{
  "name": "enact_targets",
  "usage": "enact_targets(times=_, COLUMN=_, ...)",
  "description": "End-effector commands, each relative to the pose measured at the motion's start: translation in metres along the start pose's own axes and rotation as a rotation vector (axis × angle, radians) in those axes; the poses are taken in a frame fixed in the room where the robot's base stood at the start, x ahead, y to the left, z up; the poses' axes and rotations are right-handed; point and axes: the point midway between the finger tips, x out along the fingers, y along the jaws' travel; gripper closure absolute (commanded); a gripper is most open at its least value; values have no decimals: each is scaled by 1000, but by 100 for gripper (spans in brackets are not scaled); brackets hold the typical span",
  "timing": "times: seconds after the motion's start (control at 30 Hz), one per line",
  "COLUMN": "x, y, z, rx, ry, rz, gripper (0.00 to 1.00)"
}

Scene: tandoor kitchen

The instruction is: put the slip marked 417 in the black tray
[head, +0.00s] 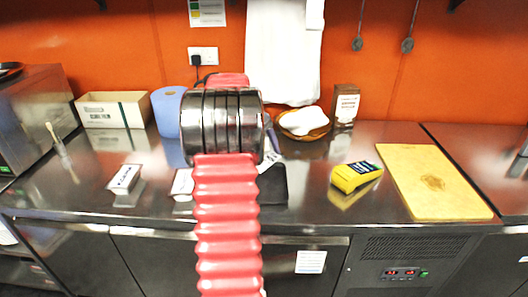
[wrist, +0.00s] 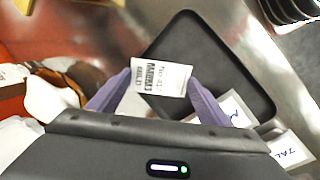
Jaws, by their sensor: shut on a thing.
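My gripper (wrist: 157,92) is shut on a white printed slip (wrist: 161,77), held between its two purple fingers. Its top line looks like a number starting with 41; the last digit is too small to be sure of. The black tray (wrist: 225,50) lies flat on the steel counter, and its visible floor is bare. In the wrist view the slip overlaps the tray's left edge; its height above the tray cannot be told. In the head view my arm hides the gripper and much of the tray (head: 275,188).
White lettered cards stand left of my arm (head: 125,178) and beside it (head: 182,183). A yellow object (head: 355,176) and a cutting board (head: 430,182) lie to the right. A blue roll (head: 168,115), a carton (head: 113,110), a bowl (head: 303,134) and a brown box (head: 345,104) line the back.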

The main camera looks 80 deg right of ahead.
Motion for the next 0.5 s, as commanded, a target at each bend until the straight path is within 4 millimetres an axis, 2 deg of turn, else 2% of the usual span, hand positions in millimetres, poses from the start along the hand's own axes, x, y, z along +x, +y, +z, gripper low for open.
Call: enact_targets(times=0.5, x=35, y=-12, z=-2, rx=0, ry=-2, rz=-1, gripper=52)
